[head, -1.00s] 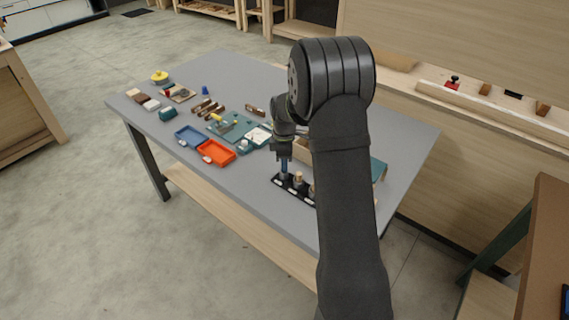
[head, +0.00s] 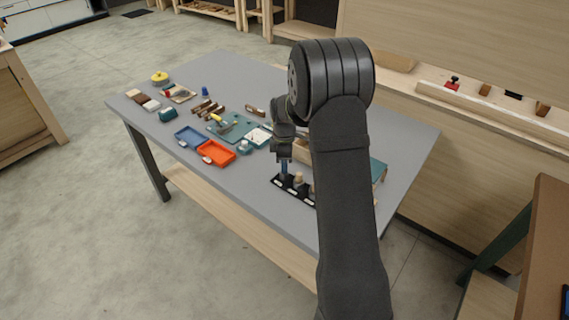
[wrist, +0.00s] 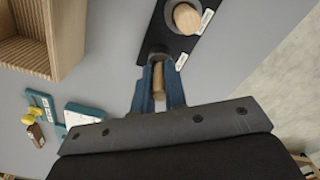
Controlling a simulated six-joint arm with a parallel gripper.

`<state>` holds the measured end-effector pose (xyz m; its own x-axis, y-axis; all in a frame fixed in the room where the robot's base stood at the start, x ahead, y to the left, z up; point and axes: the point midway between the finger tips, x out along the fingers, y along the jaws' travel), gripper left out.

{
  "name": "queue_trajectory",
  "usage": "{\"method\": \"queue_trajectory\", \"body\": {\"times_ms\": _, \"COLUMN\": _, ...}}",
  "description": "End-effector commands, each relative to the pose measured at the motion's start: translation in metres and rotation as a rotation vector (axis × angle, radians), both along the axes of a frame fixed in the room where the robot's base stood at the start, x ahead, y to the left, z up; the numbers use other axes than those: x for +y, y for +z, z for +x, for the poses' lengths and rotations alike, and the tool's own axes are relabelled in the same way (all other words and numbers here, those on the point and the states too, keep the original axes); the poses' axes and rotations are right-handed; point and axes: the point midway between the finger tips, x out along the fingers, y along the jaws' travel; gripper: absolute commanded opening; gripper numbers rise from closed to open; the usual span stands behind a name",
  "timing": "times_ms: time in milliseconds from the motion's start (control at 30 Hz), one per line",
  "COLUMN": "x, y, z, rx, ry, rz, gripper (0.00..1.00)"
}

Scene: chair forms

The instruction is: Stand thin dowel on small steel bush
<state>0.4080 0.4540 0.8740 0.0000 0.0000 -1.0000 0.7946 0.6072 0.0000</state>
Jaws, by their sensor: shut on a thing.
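My gripper (head: 284,165) points down over the left end of a black strip (head: 279,182) that bears the bushes. In the wrist view my gripper (wrist: 159,75) is shut on a thin wooden dowel (wrist: 159,82), held between its blue fingers. The small steel bush (wrist: 158,52) shows in part just beyond the fingertips. The dowel's lower end is at or near the bush; I cannot tell whether they touch. A thicker wooden dowel (wrist: 187,18) stands in a larger bush on the same strip, and it shows in the head view (head: 298,178).
A ribbed wooden box (wrist: 65,40) stands to the left in the wrist view. A blue tray (head: 190,136) and an orange tray (head: 216,153) lie left of the strip. My arm hides the strip's right end. The table's front edge is close to the strip.

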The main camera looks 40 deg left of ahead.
Motion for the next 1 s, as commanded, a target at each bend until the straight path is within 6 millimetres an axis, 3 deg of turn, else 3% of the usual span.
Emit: {"method": "queue_trajectory", "body": {"times_ms": 1000, "x": 0.0001, "y": -0.0063, "z": 0.0001, "rx": 0.0, "ry": 0.0, "rz": 0.0, "gripper": 0.0}}
